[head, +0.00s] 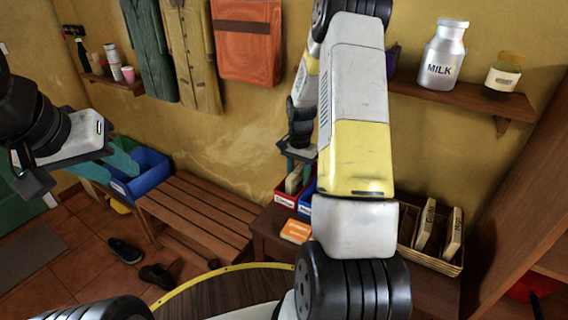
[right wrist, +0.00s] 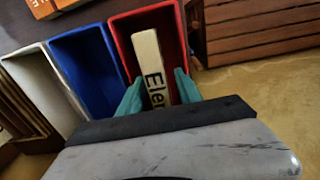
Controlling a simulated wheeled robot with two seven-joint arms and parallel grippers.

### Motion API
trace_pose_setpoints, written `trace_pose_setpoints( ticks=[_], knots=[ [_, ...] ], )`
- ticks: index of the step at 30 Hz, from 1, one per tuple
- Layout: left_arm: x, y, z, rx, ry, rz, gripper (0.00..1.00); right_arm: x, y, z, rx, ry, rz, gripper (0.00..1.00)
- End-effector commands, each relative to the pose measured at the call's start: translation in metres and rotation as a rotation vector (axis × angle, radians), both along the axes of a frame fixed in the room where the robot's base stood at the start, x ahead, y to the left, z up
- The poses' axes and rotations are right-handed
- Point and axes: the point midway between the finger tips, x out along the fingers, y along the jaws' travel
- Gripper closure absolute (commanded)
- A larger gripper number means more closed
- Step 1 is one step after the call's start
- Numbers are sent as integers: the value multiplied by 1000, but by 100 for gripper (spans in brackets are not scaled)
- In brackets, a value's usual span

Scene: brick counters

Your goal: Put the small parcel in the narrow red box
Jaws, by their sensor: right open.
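The narrow red box (right wrist: 119,38) is in the right wrist view, with a cream parcel (right wrist: 147,58) with black lettering, partly readable as "Eler", inside it. In the head view the red box (head: 285,199) and the cream parcel (head: 293,181) show beside my arm, partly covered. My right gripper (right wrist: 158,93) is open, with its teal fingers on either side of the parcel's near end at the box. Whether a finger touches the parcel I cannot tell. My left gripper (head: 117,164) is at the far left, its teal fingers apart and empty, in front of a blue bin.
A blue box (right wrist: 83,70) and a white box (right wrist: 45,85) stand beside the red one. An orange book (head: 296,231) lies on the table in front. A wicker basket (head: 440,262) holds cream parcels at right. A slatted bench (head: 195,215) with the blue bin (head: 150,172) is at left.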

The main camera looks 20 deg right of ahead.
Motion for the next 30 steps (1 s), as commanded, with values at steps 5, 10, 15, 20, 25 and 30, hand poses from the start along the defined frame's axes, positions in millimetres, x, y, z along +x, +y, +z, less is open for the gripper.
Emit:
trace_pose_setpoints(
  ticks=[5,10,15,20,25,30],
  knots=[
    [0,0,0,0,0,0,64,1,0,6,-1,-2,0,59],
    [0,0,0,0,0,0,64,1,0,33,-2,-6,0,59],
    [0,0,0,0,0,0,64,1,0,71,-2,-6,0,59],
    [0,0,0,0,0,0,64,1,0,100,-1,-3,-1,59],
    [0,0,0,0,0,0,64,1,0,119,-1,-2,1,59],
    [0,0,0,0,0,0,64,-7,7,142,5,-29,37,59]
  ],
)
